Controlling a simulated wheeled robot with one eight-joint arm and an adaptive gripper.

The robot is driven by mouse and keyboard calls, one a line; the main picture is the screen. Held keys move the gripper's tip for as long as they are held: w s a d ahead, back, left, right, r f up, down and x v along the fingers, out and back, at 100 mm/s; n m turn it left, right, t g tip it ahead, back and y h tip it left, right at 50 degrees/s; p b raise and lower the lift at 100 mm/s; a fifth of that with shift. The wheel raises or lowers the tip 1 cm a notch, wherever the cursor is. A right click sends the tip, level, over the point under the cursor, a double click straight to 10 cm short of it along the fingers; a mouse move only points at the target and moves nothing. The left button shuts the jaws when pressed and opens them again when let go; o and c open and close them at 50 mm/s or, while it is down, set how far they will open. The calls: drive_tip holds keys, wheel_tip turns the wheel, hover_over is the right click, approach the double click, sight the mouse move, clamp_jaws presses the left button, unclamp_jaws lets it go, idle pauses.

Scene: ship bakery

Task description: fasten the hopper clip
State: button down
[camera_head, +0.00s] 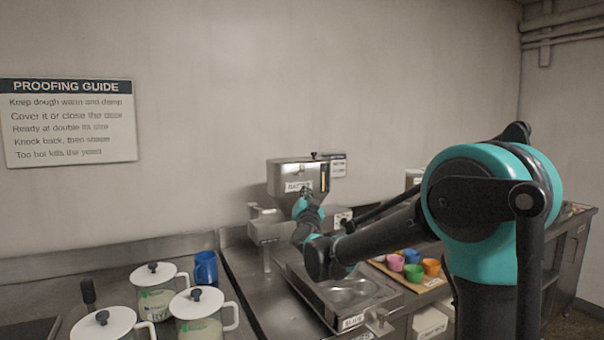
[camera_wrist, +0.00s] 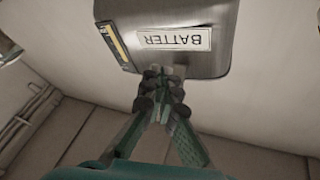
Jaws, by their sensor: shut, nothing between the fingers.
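The hopper (camera_head: 285,177) is a steel box labelled BATTER, mounted on a metal machine against the wall at mid-picture in the head view. In the wrist view the hopper (camera_wrist: 205,62) appears upside down, with its label and a yellow strip at its side. My gripper (camera_wrist: 160,82) is shut and empty, its fingertips just below the label in that picture. In the head view my gripper (camera_head: 305,190) is at the hopper's front, by the right end of the label. I cannot tell whether the fingertips touch it. I cannot make out the clip clearly; the gripper may cover it.
Coloured cups (camera_head: 413,272) stand on a board to the right. White-lidded jars (camera_head: 158,298) and a blue mug (camera_head: 205,268) stand on the left counter. A proofing sign (camera_head: 70,122) hangs on the wall.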

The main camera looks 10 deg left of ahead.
sight(302, 172)
drive_tip(key=shift+w+a+r, duration=0.25)
drive_tip(key=shift+w+r, duration=0.05)
drive_tip(key=shift+r, duration=0.35)
drive_tip(key=shift+w+a+r, duration=0.2)
drive_tip(key=shift+w+r, duration=0.1)
drive_tip(key=shift+r, duration=0.35)
drive_tip(key=shift+r, duration=0.15)
idle(0.5)
drive_tip(key=shift+w+a+r, duration=0.1)
drive_tip(key=shift+w+r, duration=0.05)
drive_tip(key=shift+r, duration=0.1)
drive_tip(key=shift+w+a+r, duration=0.3)
drive_tip(key=shift+w+r, duration=0.15)
drive_tip(key=shift+r, duration=0.35)
idle(1.3)
drive_tip(key=shift+s+d+f, duration=0.2)
drive_tip(key=shift+s+f, duration=0.1)
drive_tip(key=shift+f, duration=0.3)
drive_tip(key=shift+s+d+f, duration=0.2)
drive_tip(key=shift+s+f, duration=0.1)
drive_tip(key=shift+f, duration=0.3)
drive_tip(key=shift+f, duration=0.1)
